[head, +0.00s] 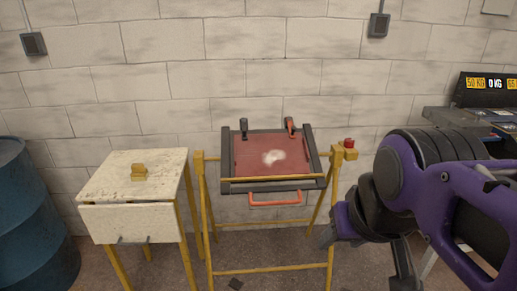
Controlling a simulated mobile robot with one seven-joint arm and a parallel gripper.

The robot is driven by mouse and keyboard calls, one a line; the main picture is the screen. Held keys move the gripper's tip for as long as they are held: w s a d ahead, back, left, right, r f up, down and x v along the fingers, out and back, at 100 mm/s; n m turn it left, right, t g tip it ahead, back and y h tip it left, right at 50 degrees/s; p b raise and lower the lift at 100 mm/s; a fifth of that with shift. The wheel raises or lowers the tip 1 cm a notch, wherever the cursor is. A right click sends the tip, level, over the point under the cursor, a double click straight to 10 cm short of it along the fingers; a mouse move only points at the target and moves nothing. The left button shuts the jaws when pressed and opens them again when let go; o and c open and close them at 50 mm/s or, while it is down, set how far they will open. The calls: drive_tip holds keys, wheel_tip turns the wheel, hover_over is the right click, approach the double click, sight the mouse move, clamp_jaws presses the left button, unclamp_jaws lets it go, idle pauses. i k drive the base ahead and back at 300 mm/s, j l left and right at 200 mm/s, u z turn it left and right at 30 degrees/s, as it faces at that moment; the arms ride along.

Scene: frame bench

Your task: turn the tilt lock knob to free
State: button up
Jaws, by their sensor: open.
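The tilt lock knob (349,143) is a small red knob on a yellow block at the right upper corner of the yellow frame stand (198,190). Its exact turn position is too small to tell. The stand carries a dark-edged frame (315,155) with a red panel (250,148) and a pale patch near its middle. My gripper (334,233) is at the lower right, below the knob and apart from it. It is open, and I see nothing held in it. The arm hides part of it and the area right of the stand.
A black clamp (244,128) and a red-and-black clamp (290,126) sit on the frame's far edge. A red handle (275,199) hangs at the front. A white cabinet (135,225) and blue barrel (35,220) stand left. A grey bench (450,127) with weight labels is right.

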sight(348, 143)
drive_tip(key=i+l+z, duration=0.15)
drive_tip(key=l, duration=0.3)
drive_tip(key=i+l+z, duration=0.15)
drive_tip(key=i+l, duration=0.15)
drive_tip(key=l, duration=0.15)
drive_tip(key=i+l+z, duration=0.15)
drive_tip(key=i+l, duration=0.15)
drive_tip(key=l, duration=0.1)
